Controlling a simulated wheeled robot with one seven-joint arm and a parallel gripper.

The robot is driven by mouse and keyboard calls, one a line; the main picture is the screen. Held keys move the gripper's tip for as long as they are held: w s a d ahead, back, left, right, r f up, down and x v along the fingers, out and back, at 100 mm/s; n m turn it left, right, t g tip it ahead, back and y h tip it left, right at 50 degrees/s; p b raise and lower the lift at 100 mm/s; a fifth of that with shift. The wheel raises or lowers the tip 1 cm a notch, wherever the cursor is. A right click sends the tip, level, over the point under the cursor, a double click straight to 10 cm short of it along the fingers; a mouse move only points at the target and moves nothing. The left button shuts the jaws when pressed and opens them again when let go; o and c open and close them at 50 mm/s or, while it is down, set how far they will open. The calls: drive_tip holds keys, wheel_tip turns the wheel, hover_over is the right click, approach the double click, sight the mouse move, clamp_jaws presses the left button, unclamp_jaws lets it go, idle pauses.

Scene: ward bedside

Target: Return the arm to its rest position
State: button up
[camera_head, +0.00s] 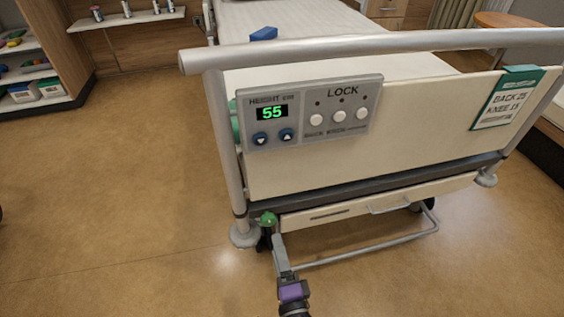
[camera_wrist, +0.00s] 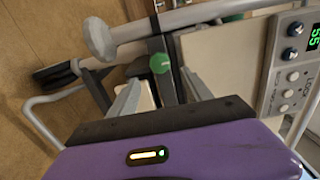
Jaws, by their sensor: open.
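My gripper (camera_head: 279,246) is low at the left corner of the bed's foot end, with its purple body below it in the head view. In the wrist view my gripper (camera_wrist: 160,80) has its two grey fingers spread apart, with nothing held. A green knob (camera_head: 268,219) on a dark post is close to the fingertips. It also shows in the wrist view (camera_wrist: 160,63), in line with the gap between the fingers. I cannot tell the exact distance between knob and fingertips.
The bed footboard (camera_head: 400,140) carries a control panel (camera_head: 308,112) reading 55 and a green-edged card (camera_head: 505,98). A top rail (camera_head: 330,48) and a low frame bar (camera_head: 365,247) are near my arm. Open floor (camera_head: 110,200) lies left; shelves (camera_head: 30,55) stand beyond.

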drive_tip(key=s+d+r+n+g+h, duration=0.1)
drive_tip(key=s+d+r+n+h, duration=0.1)
drive_tip(key=s+d+r+n, duration=0.65)
drive_tip(key=s+d+r+n+g+h, duration=0.15)
drive_tip(key=s+d, duration=0.45)
drive_tip(key=s, duration=0.7)
drive_tip(key=s+d+r+n+h, duration=0.2)
drive_tip(key=s+d+r+n, duration=0.25)
drive_tip(key=s+d, duration=0.45)
wheel_tip(320, 180, up, 25)
drive_tip(key=s+a+p, duration=0.1)
drive_tip(key=p, duration=2.4)
drive_tip(key=shift+a, duration=0.15)
drive_tip(key=shift+s+r+n+y, duration=0.1)
drive_tip(key=shift+n+y, duration=0.15)
